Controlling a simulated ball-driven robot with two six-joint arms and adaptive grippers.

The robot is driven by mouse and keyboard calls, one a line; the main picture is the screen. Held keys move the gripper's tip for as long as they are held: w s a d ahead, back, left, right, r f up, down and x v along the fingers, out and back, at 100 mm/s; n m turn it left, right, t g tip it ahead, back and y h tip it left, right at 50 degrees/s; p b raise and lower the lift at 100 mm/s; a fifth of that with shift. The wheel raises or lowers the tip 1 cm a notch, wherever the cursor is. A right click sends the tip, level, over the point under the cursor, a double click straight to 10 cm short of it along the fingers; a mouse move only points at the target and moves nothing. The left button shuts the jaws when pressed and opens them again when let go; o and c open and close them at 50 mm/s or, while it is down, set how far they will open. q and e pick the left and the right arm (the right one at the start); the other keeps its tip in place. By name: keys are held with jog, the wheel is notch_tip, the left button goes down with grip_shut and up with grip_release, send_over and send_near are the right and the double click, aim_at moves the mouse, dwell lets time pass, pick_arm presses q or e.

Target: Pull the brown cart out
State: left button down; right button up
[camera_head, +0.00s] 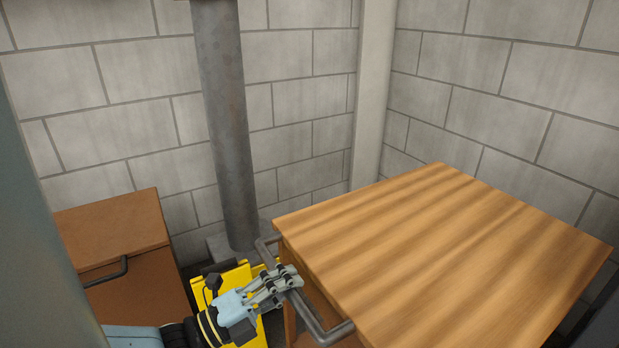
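A brown cart with a striped wood top (440,255) stands at the right, in the corner of the walls. Its grey bar handle (313,322) sticks out from its left side. My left gripper (291,277) is at the middle of this handle, with its fingers over or around the bar. The fingers overlap the bar, so I cannot tell whether they are shut on it. My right gripper is not in view.
A plain reddish-brown cabinet (112,228) with a dark handle (108,273) stands at the left. A grey pipe (226,130) rises between the two, near the block wall (300,95). A yellow object (238,280) lies behind my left gripper.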

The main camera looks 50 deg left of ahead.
pick_arm(q)
jog(key=shift+s+f, duration=0.35)
jog(key=shift+s, duration=0.3)
jog(key=c, duration=1.2)
grip_release()
jog(key=shift+w+a, duration=0.1)
jog(key=shift+o, duration=0.2)
jog(key=shift+r, duration=0.15)
jog(key=d+v, duration=0.1)
jog(key=v, duration=1.1)
jog(key=shift+a, duration=0.45)
jog(key=shift+r, duration=0.15)
